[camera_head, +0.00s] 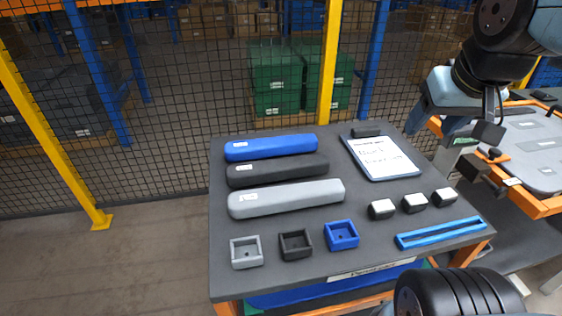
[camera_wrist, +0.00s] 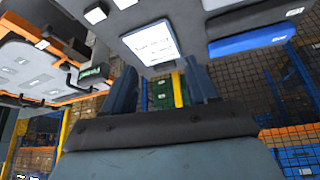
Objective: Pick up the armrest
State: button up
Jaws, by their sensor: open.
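Three long armrests lie side by side on the dark table (camera_head: 225,275) in the head view: a blue one (camera_head: 271,147) at the back, a black one (camera_head: 278,171) in the middle and a grey one (camera_head: 287,198) in front. The blue armrest (camera_wrist: 247,43) and the black armrest (camera_wrist: 252,18) also show in the wrist view, at the upper right. My gripper (camera_wrist: 163,92) is open and empty, its two blue-grey fingers apart. In the head view it is to the right of the table's back corner, well away from the armrests and partly hidden by my arm.
A clipboard (camera_head: 384,157) lies at the back right of the table. Square trays (camera_head: 246,252), small white-topped blocks (camera_head: 381,209) and a blue bar handle (camera_head: 440,233) lie in front. A door panel in an orange frame (camera_head: 547,205) stands right. Mesh fencing (camera_head: 185,140) runs behind.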

jog(key=o, duration=0.5)
jog(key=w+a+n, duration=0.1)
jog(key=w+a, duration=0.1)
jog(key=w+a+n+g, duration=0.1)
jog(key=w+a+n, duration=0.3)
jog(key=shift+a+f+g, duration=0.2)
jog(key=shift+f+g, duration=0.1)
jog(key=shift+f, duration=0.05)
jog(key=n+g, duration=0.4)
jog(key=n, duration=1.1)
send_over(277, 163)
notch_tip(277, 163, down, 10)
notch_tip(277, 163, down, 13)
jog(key=shift+f, duration=0.1)
jog(key=shift+f, duration=0.2)
jog(key=c, duration=1.3)
